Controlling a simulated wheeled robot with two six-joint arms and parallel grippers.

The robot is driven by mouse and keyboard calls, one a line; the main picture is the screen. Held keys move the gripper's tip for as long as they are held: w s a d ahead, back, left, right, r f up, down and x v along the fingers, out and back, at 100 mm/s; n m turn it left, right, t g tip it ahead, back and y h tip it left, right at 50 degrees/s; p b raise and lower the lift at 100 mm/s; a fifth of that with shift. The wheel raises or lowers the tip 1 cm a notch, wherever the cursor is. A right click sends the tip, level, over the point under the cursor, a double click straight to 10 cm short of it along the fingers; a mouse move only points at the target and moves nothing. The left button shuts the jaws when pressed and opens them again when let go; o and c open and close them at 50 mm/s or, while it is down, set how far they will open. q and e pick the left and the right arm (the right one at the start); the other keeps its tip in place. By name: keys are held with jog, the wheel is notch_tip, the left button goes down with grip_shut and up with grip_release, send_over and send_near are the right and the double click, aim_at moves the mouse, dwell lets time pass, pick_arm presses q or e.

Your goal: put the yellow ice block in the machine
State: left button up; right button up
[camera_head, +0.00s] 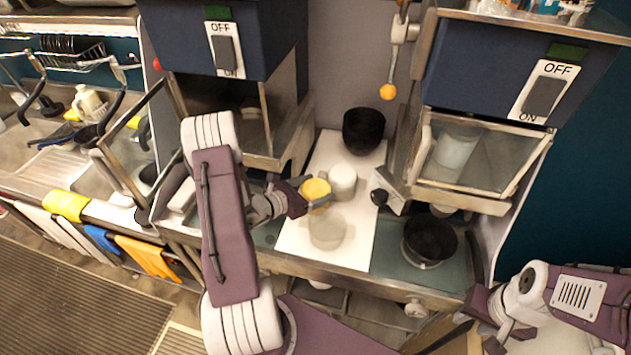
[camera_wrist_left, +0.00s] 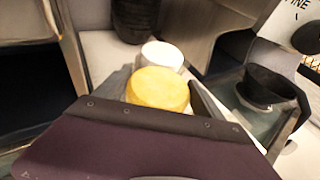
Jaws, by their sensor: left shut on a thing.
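The yellow ice block (camera_head: 316,190) is a short round cylinder, held by my left gripper (camera_head: 309,194) above the white board (camera_head: 299,250). In the left wrist view the yellow block (camera_wrist_left: 158,88) sits between the fingers. A white block (camera_head: 342,182) stands just right of it, and a translucent cylinder (camera_head: 327,232) is in front. The left blue machine (camera_head: 183,35) has its glass door (camera_head: 128,128) swung open. The right machine (camera_head: 510,75) has a glass front with a pale container (camera_head: 456,147) behind it. My right gripper (camera_head: 490,322) is low at the right; its finger gap is unclear.
A black bowl (camera_head: 363,128) stands at the back of the board, and another (camera_head: 430,240) sits below the right machine. An orange ball knob (camera_head: 388,91) hangs between the machines. A sink with a dish rack (camera_head: 70,55) is at the left.

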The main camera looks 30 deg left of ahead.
pick_arm(q)
jog(key=shift+a+f, duration=0.15)
jog(key=shift+f, duration=0.3)
jog(key=shift+f, duration=0.15)
jog(key=o, duration=1.9)
jog(key=shift+o, duration=0.5)
jog(key=shift+s, duration=0.1)
